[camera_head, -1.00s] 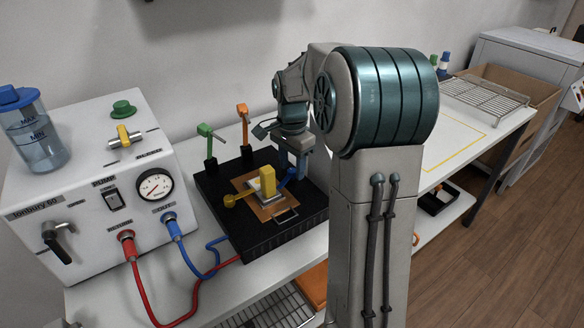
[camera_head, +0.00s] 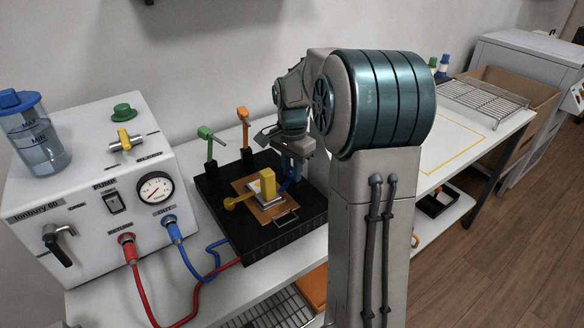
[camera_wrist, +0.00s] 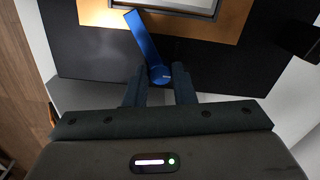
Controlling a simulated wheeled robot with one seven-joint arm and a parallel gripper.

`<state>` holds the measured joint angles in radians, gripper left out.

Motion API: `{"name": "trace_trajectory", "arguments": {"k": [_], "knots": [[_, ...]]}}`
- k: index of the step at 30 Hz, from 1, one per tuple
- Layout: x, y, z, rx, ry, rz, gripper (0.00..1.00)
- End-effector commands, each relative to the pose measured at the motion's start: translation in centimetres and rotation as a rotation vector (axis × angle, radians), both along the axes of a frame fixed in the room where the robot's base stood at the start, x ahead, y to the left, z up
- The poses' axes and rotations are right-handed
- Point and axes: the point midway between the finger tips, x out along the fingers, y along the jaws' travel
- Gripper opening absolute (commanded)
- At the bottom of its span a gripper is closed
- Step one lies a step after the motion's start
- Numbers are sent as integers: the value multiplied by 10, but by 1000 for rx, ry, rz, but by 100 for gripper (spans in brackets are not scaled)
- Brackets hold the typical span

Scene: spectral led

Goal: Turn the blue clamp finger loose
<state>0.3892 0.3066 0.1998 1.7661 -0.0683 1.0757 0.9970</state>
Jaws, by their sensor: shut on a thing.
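The blue clamp finger (camera_wrist: 143,40) runs from its round pivot end up and left in the wrist view, its tip over the copper-coloured plate (camera_wrist: 232,20). My gripper (camera_wrist: 159,88) is shut on the pivot end, one dark jaw on each side. In the head view the blue finger (camera_head: 291,184) shows only in part at the right side of the black fixture base (camera_head: 285,238), below my gripper (camera_head: 293,168). Whether its tip touches the work is hard to tell.
A yellow clamp (camera_head: 267,182) lies across the plate. Green (camera_head: 206,134) and orange (camera_head: 244,122) clamps stand at the back of the base. A pump unit (camera_head: 85,180) with red and blue hoses is at left. A wire rack (camera_head: 485,98) stands far right.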

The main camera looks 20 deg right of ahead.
Motion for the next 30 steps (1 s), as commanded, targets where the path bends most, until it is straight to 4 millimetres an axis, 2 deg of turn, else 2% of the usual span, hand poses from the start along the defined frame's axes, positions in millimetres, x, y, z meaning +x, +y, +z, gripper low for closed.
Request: {"name": "trace_trajectory", "arguments": {"k": [18,30], "knots": [[0,0,2,0,0,490,0],[0,0,1,0,0,695,0]]}}
